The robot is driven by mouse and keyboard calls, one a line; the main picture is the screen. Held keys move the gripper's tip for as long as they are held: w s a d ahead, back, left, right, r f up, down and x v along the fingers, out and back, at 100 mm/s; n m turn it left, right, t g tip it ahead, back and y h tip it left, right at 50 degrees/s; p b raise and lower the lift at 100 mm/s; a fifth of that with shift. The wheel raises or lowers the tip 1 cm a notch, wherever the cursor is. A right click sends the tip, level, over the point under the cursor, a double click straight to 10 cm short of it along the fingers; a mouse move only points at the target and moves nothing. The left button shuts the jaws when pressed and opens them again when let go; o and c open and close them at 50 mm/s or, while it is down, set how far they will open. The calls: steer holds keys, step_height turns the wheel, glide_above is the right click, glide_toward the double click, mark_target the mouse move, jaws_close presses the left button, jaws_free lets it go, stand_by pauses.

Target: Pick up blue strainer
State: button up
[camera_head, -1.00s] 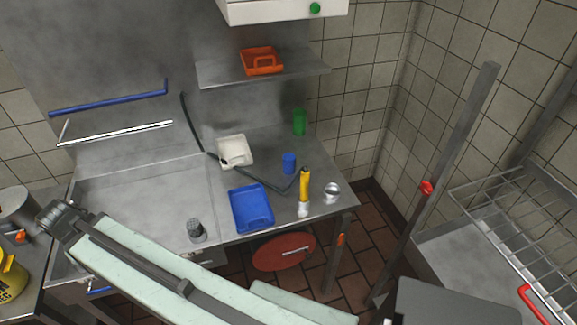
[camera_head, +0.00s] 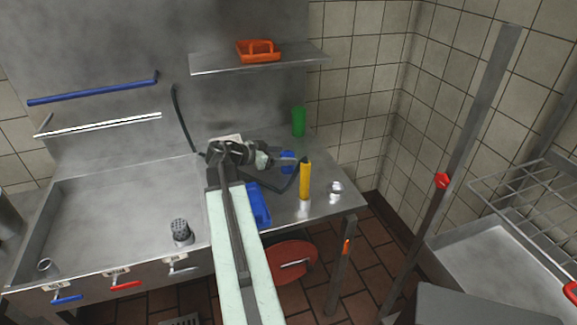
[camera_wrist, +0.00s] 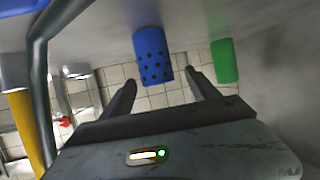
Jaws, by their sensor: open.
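The blue strainer (camera_wrist: 153,55) is a blue cylinder with dark holes near its end. In the wrist view it is at the top centre, between and beyond the fingertips. My gripper (camera_wrist: 160,86) is open and empty, with one dark finger on each side of the strainer's line. The fingers look apart from the strainer. How far away it is cannot be told exactly.
A green cylinder (camera_head: 299,121) stands behind the strainer. A yellow-handled tool (camera_head: 305,181) and a small metal cup (camera_head: 336,189) are to the right. My arm partly hides a blue tray (camera_head: 262,207). An orange container (camera_head: 257,51) is on the shelf above. A perforated metal strainer (camera_head: 181,231) is at left.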

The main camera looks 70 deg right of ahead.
steer(key=b+x, duration=0.1)
steer(key=x, duration=0.1)
steer(key=b+x, duration=0.1)
steer(key=x, duration=0.2)
steer(key=shift+a+f, duration=0.2)
steer(key=shift+f, duration=0.1)
steer(key=shift+s+d, duration=0.2)
steer(key=shift+d, duration=0.05)
steer(key=c, duration=1.5)
